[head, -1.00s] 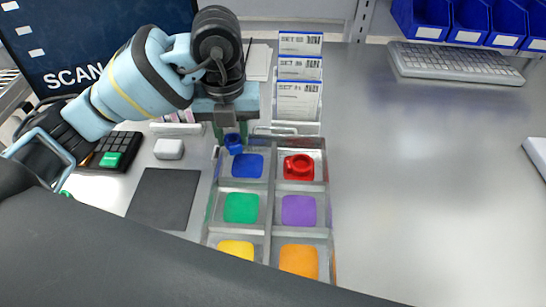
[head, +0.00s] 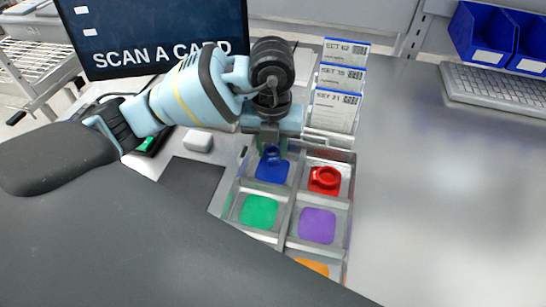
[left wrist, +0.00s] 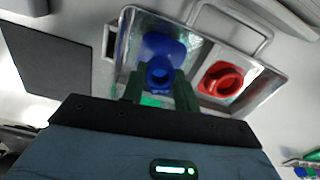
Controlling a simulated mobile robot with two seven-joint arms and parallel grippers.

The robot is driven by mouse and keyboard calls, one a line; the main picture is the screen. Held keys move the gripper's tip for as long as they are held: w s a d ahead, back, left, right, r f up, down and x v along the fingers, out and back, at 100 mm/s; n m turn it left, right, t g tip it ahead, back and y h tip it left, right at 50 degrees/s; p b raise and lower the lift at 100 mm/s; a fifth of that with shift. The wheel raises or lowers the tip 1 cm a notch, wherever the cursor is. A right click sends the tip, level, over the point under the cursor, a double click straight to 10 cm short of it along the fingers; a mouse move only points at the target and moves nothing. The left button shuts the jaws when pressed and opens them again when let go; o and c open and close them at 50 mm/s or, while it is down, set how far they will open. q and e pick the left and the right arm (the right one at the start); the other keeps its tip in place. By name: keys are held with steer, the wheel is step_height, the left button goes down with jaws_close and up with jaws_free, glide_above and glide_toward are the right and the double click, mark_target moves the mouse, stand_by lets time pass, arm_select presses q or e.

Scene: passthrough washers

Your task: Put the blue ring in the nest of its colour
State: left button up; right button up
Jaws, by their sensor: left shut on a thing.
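My left gripper (head: 270,146) is shut on the blue ring (left wrist: 159,73), which shows between the green fingertips in the left wrist view. In the head view the blue ring (head: 271,153) is at the far end of the blue nest (head: 272,172), the back left compartment of the metal tray (head: 294,213). The blue nest also shows around the ring in the left wrist view (left wrist: 163,46). I cannot tell whether the ring touches the nest floor. The red ring (head: 324,180) sits in the back right compartment. My right gripper is not in view.
Green (head: 259,212), purple (head: 318,225) and orange (head: 312,265) nests are nearer. Cards (head: 339,95) stand behind the tray, and a screen (head: 150,35) is at the back left. A keyboard (head: 497,88) lies at the back right. The tabletop right of the tray is clear.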

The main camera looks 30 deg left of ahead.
mark_target(272, 168)
arm_select(q)
steer(key=shift+f, duration=1.9)
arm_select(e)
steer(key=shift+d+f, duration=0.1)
arm_select(q)
steer(key=shift+f, duration=0.1)
steer(key=o, duration=0.9)
steer(key=shift+o, duration=0.2)
step_height(272, 168, up, 12)
steer(key=p, duration=0.1)
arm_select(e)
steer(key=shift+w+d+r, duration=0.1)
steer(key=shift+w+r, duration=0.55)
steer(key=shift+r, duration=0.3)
